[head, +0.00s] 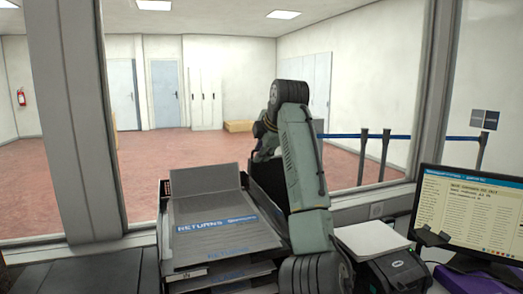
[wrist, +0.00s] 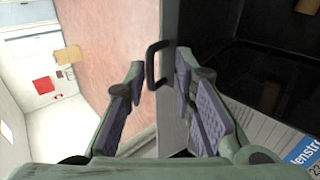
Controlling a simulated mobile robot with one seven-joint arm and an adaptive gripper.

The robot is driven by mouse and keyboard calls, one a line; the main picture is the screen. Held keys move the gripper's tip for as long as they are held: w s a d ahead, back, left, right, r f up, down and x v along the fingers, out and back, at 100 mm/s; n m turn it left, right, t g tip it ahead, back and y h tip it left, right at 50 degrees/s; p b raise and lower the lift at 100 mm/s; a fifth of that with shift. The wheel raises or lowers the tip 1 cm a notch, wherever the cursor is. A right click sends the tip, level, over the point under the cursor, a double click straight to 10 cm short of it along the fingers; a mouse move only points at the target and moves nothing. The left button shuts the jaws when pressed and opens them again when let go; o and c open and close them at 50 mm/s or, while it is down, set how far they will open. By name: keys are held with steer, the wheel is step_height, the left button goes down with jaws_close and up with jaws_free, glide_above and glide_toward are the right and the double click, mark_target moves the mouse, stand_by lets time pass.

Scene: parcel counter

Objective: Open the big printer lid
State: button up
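A black loop handle (wrist: 152,66) stands on the side of a grey panel (wrist: 172,35) in the wrist view. My gripper (wrist: 160,68) is open, with its purple-padded fingers on either side of the handle. I cannot tell whether a finger touches it. In the head view my arm hides the handle and most of the gripper. A machine with a pale flat top (head: 371,239) and a dark body (head: 398,272) stands right of my arm. I cannot tell which part is the big printer's lid.
A grey stepped rack marked RETURNS (head: 218,234) stands left of my arm. A monitor (head: 470,212) is at the right. Window posts (head: 75,120) rise behind the counter. A dark hollow (wrist: 240,50) lies right of the panel in the wrist view.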

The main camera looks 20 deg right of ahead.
steer(key=shift+r, duration=0.1)
steer(key=v, duration=1.2)
